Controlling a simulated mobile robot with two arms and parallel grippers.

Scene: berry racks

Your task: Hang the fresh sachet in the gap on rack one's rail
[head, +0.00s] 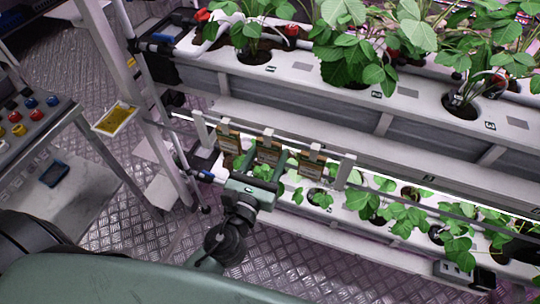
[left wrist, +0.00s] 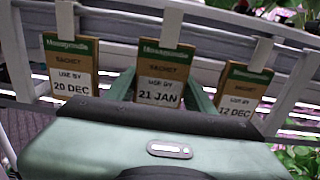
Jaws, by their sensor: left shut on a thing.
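Three brown sachets with green tops and white date labels hang in a row at a pale rail (head: 290,143) on the rack. The left one (left wrist: 70,68) reads 20 DEC, the middle one (left wrist: 160,72) reads 21 JAN, and the right one (left wrist: 241,89) seems to read 12 DEC. Each has a white hook or strap at its top. My left gripper (head: 265,163) is shut on the middle sachet, with a green finger at each side of it. Whether its hook rests on the rail is unclear. My right gripper is not in view.
Strawberry plants fill an upper trough (head: 298,70) and a lower trough (head: 345,207), close around the rail. A rack upright with a yellow card (head: 116,119) stands left. A cart with a button box (head: 35,122) is at far left.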

